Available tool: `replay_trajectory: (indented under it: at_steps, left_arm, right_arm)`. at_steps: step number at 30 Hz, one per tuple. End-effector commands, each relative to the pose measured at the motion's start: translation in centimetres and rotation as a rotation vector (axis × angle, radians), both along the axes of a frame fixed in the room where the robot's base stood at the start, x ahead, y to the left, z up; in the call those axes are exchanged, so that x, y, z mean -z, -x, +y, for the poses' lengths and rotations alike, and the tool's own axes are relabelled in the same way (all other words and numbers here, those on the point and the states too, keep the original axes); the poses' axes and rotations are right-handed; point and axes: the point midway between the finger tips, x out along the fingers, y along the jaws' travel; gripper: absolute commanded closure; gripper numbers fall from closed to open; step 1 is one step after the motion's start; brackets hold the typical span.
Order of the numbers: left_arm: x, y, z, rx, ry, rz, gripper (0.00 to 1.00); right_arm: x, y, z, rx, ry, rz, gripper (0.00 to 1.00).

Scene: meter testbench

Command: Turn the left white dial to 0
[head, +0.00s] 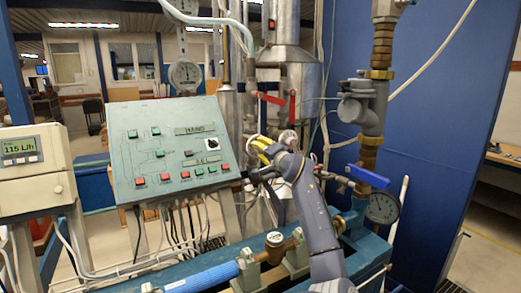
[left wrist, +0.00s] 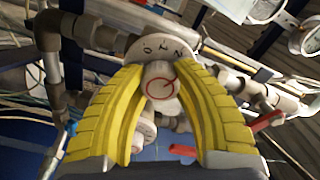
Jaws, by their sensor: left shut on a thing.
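My left gripper (head: 258,147) reaches up and left from the lower right in the head view, at the pipework right of the console. In the left wrist view its yellow ribbed fingers (left wrist: 163,70) close in on both sides of the white dial (left wrist: 160,88). The dial's face has a red ring and a short red line pointing to the upper right. Behind it is a pale numbered disc (left wrist: 166,47); I cannot read the setting surely. In the head view the fingers mostly hide this dial. Another whitish round dial (head: 288,138) shows just right of the gripper. My right gripper is not in view.
A sloped green console (head: 165,155) with buttons stands to the left. Red valve handles (head: 270,98), a blue handle (head: 366,175) and a pressure gauge (head: 382,207) are near the arm. A blue pipe (head: 203,277) runs along the front.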

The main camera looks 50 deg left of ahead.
Motion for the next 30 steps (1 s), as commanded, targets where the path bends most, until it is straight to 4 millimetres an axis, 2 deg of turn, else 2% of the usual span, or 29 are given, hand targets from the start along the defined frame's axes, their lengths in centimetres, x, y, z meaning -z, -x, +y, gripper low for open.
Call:
replay_trajectory:
  at_steps: [30]
  left_arm:
    - [0.04,-0.01,0.0,-0.001,0.184,-0.935,1.0]
  right_arm:
    - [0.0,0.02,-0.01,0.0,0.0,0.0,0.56]
